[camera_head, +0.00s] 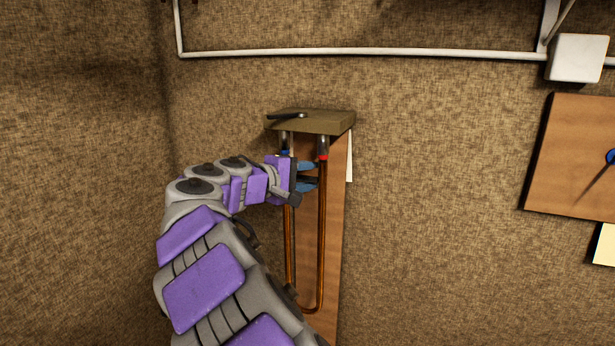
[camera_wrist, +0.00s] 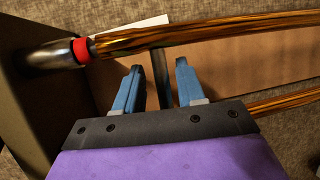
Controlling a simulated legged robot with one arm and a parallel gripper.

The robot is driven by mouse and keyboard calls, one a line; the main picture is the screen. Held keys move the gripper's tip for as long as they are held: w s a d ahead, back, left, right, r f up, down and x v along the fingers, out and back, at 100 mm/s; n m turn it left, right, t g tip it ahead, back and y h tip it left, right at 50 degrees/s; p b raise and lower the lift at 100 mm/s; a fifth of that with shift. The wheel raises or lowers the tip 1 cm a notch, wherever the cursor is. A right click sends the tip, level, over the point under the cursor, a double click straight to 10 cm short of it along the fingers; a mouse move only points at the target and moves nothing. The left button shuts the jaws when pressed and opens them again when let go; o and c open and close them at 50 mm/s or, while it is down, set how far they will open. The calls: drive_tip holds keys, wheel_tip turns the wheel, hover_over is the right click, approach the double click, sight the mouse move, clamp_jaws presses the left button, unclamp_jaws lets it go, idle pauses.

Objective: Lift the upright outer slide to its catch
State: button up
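The outer slide (camera_head: 321,230) is a long copper-coloured U hanging upright, its bend at the bottom. A red band (camera_head: 323,157) marks the top of its right tube, and a blue band shows on the left one. Silver inner tubes run above into an olive bracket (camera_head: 340,124). A dark lever (camera_head: 288,115), possibly the catch, lies on top. My gripper (camera_head: 306,175) is at the slide's upper part. In the wrist view, its two blue fingers (camera_wrist: 158,88) stand either side of the slide's grey cross brace (camera_wrist: 158,65), with gaps on both sides.
A wooden board (camera_head: 333,230) stands behind the slide, with white paper (camera_head: 350,160) at its edge. The tan wall is close behind. A white pipe (camera_head: 360,52) and box (camera_head: 577,58) run above. A wooden panel (camera_head: 570,185) hangs at right. The wall between is bare.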

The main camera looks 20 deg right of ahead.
drive_tip(key=b+v, duration=0.1)
drive_tip(key=v, duration=1.6)
drive_tip(key=s+d+f+m+g+y+b, duration=0.2)
drive_tip(key=s+d+f+g+y+b, duration=0.15)
drive_tip(key=s+d+f, duration=0.55)
drive_tip(key=s+d+f+m+g+y+b, duration=0.2)
drive_tip(key=s+d+f+b, duration=0.4)
drive_tip(key=f, duration=0.6)
drive_tip(key=s+a+f+g+y+b, duration=0.1)
drive_tip(key=s+a+f+y+b, duration=0.3)
drive_tip(key=s+f, duration=0.8)
drive_tip(key=s+a+f+m+g+y+b, duration=0.1)
drive_tip(key=s+a+f+y+b, duration=0.3)
drive_tip(key=s+a+f, duration=0.4)
drive_tip(key=s+f+y, duration=0.1)
drive_tip(key=s+f, duration=0.3)
drive_tip(key=f, duration=0.4)
drive_tip(key=shift+s+f, duration=0.3)
drive_tip(key=shift+f, duration=0.1)
